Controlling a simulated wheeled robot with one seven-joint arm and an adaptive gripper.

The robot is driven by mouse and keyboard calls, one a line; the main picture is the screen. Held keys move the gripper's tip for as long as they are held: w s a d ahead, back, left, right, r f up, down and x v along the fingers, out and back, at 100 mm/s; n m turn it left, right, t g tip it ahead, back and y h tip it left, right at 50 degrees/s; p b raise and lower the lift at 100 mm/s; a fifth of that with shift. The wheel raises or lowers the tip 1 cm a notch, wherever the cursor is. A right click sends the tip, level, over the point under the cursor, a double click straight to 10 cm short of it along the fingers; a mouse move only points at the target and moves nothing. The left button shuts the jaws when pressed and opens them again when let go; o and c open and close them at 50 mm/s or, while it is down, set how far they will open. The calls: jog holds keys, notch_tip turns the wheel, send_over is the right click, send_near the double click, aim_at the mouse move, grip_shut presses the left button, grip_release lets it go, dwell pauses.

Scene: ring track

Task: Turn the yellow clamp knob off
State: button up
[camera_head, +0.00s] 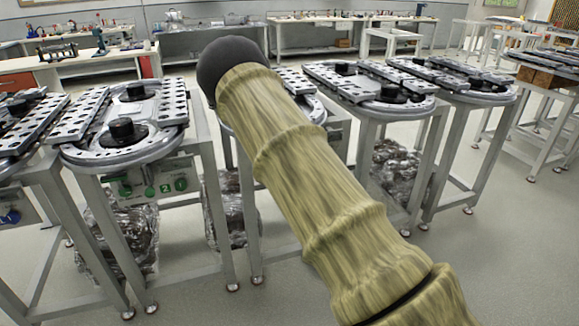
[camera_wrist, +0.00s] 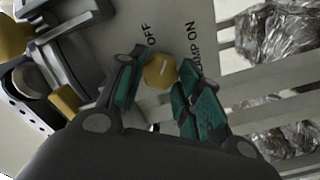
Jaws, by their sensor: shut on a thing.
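The yellow clamp knob (camera_wrist: 159,71) shows in the wrist view on a grey panel (camera_wrist: 185,22), with the words OFF and CLAMP ON printed beside it. A pale line marks its face. My gripper (camera_wrist: 157,76) has its two teal-padded fingers on either side of the knob, shut on it. In the head view my arm covers the middle of the picture, and neither the gripper nor the yellow knob can be seen there.
Several ring-track stands with slotted plates, such as one at the left (camera_head: 125,148), stand in a row. Foil-like bundles (camera_head: 125,235) lie beneath them. Open grey floor (camera_head: 520,255) is at the right. Workbenches (camera_head: 310,38) line the back.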

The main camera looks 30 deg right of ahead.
jog(key=shift+a+f+n+b, duration=0.15)
jog(key=shift+n+b, duration=0.95)
jog(key=shift+n, duration=2.4)
jog(key=o, duration=1)
jog(key=v, duration=1.2)
